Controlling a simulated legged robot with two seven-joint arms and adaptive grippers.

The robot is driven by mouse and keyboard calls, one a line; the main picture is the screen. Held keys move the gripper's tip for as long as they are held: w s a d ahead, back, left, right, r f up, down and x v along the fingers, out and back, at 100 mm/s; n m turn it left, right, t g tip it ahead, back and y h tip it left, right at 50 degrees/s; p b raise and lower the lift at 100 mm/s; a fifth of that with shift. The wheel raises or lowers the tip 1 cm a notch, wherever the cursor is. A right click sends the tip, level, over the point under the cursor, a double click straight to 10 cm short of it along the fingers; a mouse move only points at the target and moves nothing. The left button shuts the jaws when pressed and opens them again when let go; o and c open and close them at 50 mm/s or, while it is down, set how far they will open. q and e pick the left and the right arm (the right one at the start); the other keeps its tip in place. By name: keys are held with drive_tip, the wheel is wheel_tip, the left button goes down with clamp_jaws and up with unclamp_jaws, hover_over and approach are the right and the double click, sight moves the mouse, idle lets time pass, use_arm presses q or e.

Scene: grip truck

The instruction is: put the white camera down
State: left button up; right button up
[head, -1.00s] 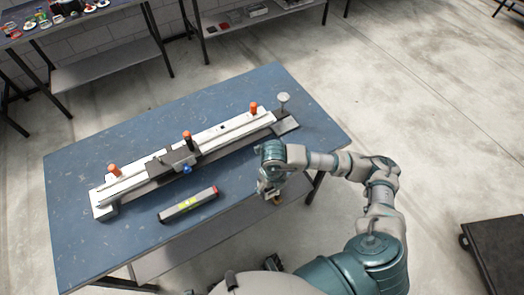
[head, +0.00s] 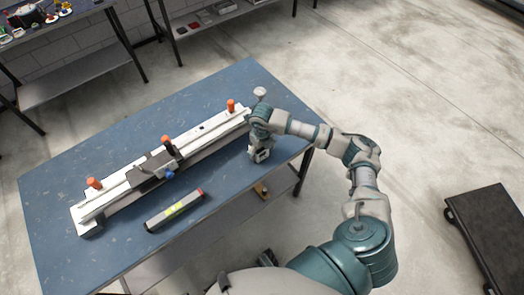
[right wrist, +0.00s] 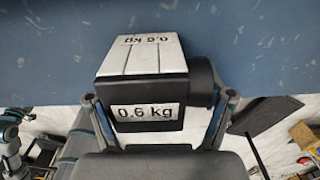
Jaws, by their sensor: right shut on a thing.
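The white camera (right wrist: 142,58) is a white and black block with a "0.6 kg" label in the right wrist view. My right gripper (right wrist: 160,108) is shut on it, with one finger on each side. In the head view the right gripper (head: 261,153) is over the right part of the blue table (head: 225,185), near its front edge. The camera is small and partly hidden there, and I cannot tell if it touches the table. My left gripper is not in view.
A long white rail (head: 200,143) with orange knobs and a dark carriage lies across the table. A grey bar with a yellow label (head: 174,209) lies in front of it. A black platform (head: 492,232) stands on the floor at right. Bare table surface lies left of my gripper.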

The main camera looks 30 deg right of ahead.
drive_tip(key=shift+f, duration=0.3)
drive_tip(key=shift+d, duration=0.2)
drive_tip(key=o, duration=0.8)
drive_tip(key=shift+d+f, duration=0.1)
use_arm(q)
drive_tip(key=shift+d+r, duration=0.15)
use_arm(e)
drive_tip(key=shift+o, duration=0.2)
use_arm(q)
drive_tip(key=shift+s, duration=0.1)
use_arm(e)
drive_tip(key=shift+a+r, duration=0.2)
wheel_tip(320, 180, up, 11)
drive_tip(key=shift+f+p, duration=0.2)
drive_tip(key=shift+p, duration=0.25)
drive_tip(key=shift+a+r, duration=0.1)
drive_tip(key=shift+r, duration=0.45)
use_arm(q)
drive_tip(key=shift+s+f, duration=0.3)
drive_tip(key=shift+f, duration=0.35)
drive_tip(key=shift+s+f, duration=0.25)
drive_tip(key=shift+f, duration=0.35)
